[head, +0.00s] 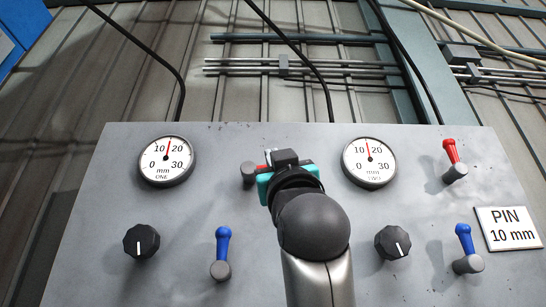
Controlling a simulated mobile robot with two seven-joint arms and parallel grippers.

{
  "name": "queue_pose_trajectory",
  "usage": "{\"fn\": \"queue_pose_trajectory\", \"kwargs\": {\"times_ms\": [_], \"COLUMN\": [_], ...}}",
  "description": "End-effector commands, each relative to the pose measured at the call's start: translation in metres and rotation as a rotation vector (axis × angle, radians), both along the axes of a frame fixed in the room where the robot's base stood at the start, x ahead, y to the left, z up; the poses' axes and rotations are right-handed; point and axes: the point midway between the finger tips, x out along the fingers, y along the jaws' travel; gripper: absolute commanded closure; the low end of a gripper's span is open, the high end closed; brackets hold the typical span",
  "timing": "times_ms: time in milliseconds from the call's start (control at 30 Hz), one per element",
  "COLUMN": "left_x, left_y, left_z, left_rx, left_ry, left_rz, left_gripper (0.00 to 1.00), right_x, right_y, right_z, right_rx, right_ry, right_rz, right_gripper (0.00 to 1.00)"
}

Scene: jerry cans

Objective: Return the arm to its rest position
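One arm of mine reaches up from the bottom edge, a little right of the middle; by its side I take it for the right. Its gripper (284,158), with teal sides, is at the panel's upper middle, between the two gauges. Its fingers point away and are mostly hidden by the wrist, so I cannot tell how far apart they are. A red lever (262,167) shows only in part just left of the gripper, with its grey base (248,174). I cannot tell whether the gripper touches it. My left gripper is not in view.
The grey panel (190,210) carries gauge ONE (167,161), gauge TWO (369,162), two black knobs (141,241) (393,242), two blue levers (222,245) (465,240) and a right red lever (451,152). A sign (509,228) reads "PIN 10 mm". Cables hang behind.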

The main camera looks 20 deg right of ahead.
Motion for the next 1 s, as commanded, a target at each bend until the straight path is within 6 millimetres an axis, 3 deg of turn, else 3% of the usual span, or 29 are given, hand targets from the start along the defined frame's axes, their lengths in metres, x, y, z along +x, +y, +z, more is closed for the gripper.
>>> {"fn": "queue_pose_trajectory", "kwargs": {"times_ms": [200,800,1000], "left_x": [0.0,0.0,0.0], "left_y": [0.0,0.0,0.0], "left_z": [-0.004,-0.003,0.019], "left_rx": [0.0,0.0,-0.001], "left_ry": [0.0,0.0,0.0], "left_rz": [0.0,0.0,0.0], "left_gripper": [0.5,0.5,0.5], "right_x": [-0.007,-0.007,-0.007], "right_y": [0.002,0.002,0.002], "right_z": [-0.008,-0.008,0.015], "right_rx": [0.0,0.001,0.001], "right_ry": [0.0,0.0,0.0], "right_rz": [0.0,0.001,0.001], "right_gripper": [1.0,1.0,1.0]}}
